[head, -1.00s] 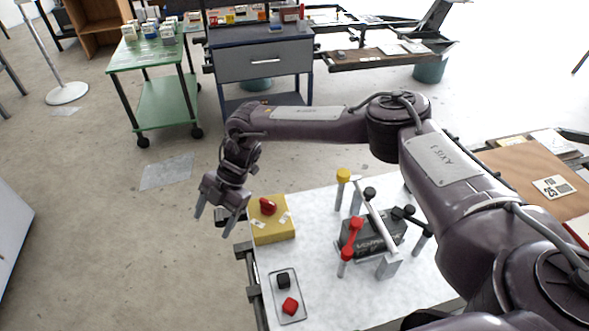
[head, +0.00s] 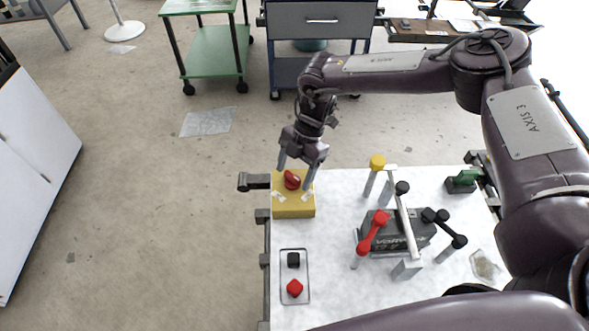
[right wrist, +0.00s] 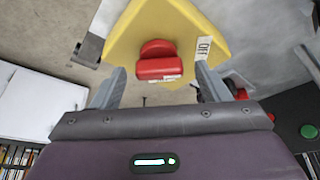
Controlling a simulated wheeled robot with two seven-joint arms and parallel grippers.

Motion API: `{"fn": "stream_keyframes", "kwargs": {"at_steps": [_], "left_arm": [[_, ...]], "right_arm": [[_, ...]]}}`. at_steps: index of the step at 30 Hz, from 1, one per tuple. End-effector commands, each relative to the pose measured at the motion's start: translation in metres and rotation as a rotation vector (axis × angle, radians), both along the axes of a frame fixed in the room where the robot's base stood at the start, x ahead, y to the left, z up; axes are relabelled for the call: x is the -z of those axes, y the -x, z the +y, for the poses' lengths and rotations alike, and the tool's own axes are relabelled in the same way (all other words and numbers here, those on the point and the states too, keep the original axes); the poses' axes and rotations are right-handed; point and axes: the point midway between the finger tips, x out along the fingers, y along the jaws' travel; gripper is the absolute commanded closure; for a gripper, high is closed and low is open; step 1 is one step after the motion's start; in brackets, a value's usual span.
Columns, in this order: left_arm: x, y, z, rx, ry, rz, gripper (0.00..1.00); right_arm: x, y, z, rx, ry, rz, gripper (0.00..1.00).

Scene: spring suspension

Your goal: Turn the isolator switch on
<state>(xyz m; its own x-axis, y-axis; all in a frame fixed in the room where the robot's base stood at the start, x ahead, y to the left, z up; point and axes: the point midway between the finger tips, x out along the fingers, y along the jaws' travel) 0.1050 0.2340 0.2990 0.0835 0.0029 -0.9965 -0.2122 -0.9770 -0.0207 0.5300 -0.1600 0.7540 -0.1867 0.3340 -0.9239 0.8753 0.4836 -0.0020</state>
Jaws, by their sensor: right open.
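The isolator switch is a yellow box (head: 294,207) with a red rotary knob (head: 291,180) on top, at the far left corner of the white table. In the right wrist view the red knob (right wrist: 157,62) sits on the yellow face, with a white label reading OFF (right wrist: 204,48) to its right. My right gripper (head: 296,180) is open above the box, with one finger on either side of the knob. In the right wrist view its fingers (right wrist: 158,85) are spread and the knob lies between and beyond them; I cannot tell whether they touch it. My left gripper is not in view.
A battery (head: 385,232) with red and black terminal links and a grey bar stands mid-table. A small tray (head: 295,276) holds a black and a red knob at front left. A green part (head: 467,177) sits at the right. A green cart (head: 212,60) stands behind.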

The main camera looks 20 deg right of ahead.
Motion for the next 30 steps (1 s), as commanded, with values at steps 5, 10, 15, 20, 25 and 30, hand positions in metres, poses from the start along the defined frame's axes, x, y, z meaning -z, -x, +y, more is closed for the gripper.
{"fn": "stream_keyframes", "kwargs": {"at_steps": [5, 10, 15, 20, 25, 30], "left_arm": [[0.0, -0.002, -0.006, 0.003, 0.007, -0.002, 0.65], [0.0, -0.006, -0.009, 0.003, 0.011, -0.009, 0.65], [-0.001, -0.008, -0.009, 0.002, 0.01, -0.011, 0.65], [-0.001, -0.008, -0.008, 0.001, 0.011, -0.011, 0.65], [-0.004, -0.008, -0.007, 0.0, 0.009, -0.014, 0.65], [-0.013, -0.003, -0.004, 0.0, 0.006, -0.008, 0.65]], "right_arm": [[0.002, 0.0, 0.001, 0.0, 0.0, -0.001, 0.31], [0.002, 0.0, 0.001, 0.0, 0.0, -0.001, 0.41], [0.001, 0.0, 0.001, 0.0, 0.0, -0.001, 0.64], [0.001, 0.0, 0.001, 0.0, -0.001, 0.0, 0.76], [0.0, 0.001, 0.001, 0.02, -0.002, 0.002, 0.76], [-0.001, 0.002, 0.001, 0.086, -0.002, 0.004, 0.76]]}}
